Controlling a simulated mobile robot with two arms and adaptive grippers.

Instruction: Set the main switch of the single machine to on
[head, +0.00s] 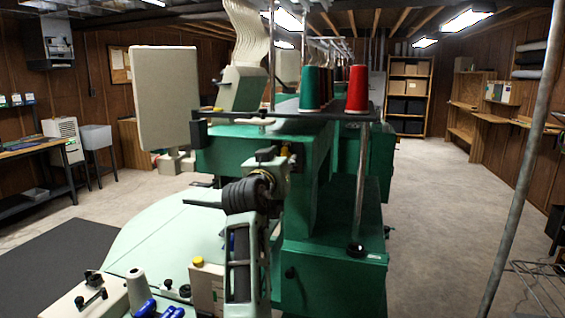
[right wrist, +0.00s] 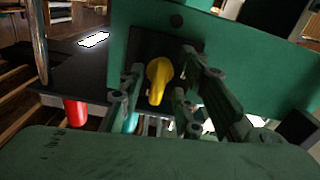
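The single machine (head: 335,215) is a large green machine with thread cones on top. Its main switch (right wrist: 158,78) is a yellow handle on a black plate on a green face in the right wrist view. A small yellow spot, probably this switch (head: 284,151), shows beside my right gripper (head: 268,168) in the head view. In the right wrist view my right gripper (right wrist: 160,85) is open, one finger on each side of the yellow handle. I cannot tell whether the fingers touch it, nor the switch's on or off setting. My left gripper is out of view.
The machine's pale green table (head: 150,235) spreads at the left, with a yellow knob (head: 198,261) near its front. A slanting grey pole (head: 522,165) stands at the right, near a wire rack (head: 540,285). The floor to the machine's right is largely clear.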

